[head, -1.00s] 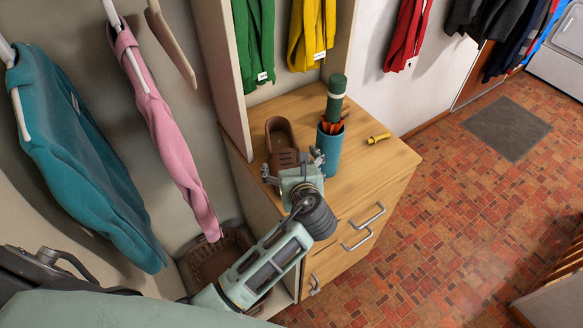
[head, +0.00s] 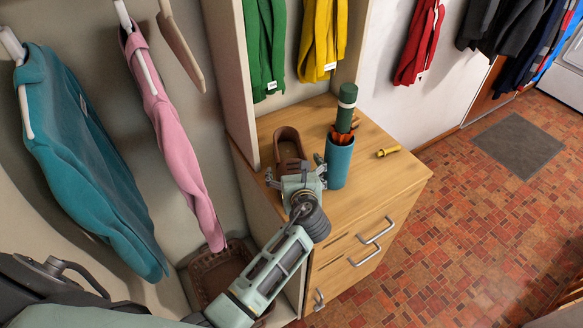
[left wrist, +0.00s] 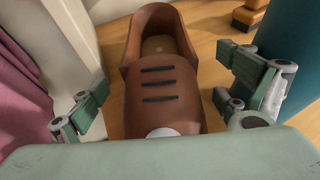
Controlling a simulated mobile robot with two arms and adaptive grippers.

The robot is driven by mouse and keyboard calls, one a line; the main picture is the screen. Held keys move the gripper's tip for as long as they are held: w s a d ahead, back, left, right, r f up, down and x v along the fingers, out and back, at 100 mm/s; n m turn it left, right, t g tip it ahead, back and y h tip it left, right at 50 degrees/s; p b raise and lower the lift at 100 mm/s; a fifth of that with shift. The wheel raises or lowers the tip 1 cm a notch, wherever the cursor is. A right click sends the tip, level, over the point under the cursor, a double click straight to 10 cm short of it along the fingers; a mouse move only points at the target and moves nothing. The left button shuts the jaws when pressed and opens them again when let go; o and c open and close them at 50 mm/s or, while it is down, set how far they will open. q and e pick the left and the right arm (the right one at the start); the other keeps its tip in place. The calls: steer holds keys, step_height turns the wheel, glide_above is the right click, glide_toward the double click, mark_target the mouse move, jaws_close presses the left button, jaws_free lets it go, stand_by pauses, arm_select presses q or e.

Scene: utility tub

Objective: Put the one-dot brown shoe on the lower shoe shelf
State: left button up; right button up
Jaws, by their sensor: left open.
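A brown shoe (head: 288,143) lies on the wooden cabinet top. In the left wrist view the shoe (left wrist: 160,85) has three dark bars across its front and its opening faces away. Part of a white round mark shows low on its toe, the rest hidden by my gripper body. My left gripper (head: 296,174) is open at the near, toe end of the shoe. In the left wrist view its fingers (left wrist: 160,100) stand on either side of the shoe, with gaps. My right gripper is not in view. I cannot make out a shoe shelf.
A blue-teal holder (head: 339,163) with a dark green umbrella stands close right of the gripper. A yellow object (head: 388,152) lies farther right. An upright panel (head: 232,75) rises left of the shoe. A brown basket (head: 212,278) sits below the pink garment (head: 170,130).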

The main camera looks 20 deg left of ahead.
arm_select(q)
steer(key=shift+w+a+f, duration=0.3)
steer(key=shift+w, duration=0.2)
steer(key=shift+r, duration=0.1)
steer(key=c, duration=1.8)
step_height(320, 180, up, 9)
steer(key=shift+f, duration=0.2)
steer(key=shift+r, duration=0.65)
steer(key=shift+s+d+r, duration=0.1)
steer(key=shift+d+r, duration=0.05)
steer(key=shift+h, duration=0.3)
steer(key=shift+s+d+r+b, duration=0.4)
steer(key=shift+s+r+b, duration=0.35)
steer(key=shift+s, duration=2.55)
steer(key=shift+s+d+r+b, duration=0.45)
steer(key=shift+s+b, duration=0.45)
steer(key=shift+s, duration=2.45)
steer(key=shift+s+d+r+b, duration=0.35)
steer(key=shift+s+r+b, duration=0.4)
steer(key=shift+s, duration=2.55)
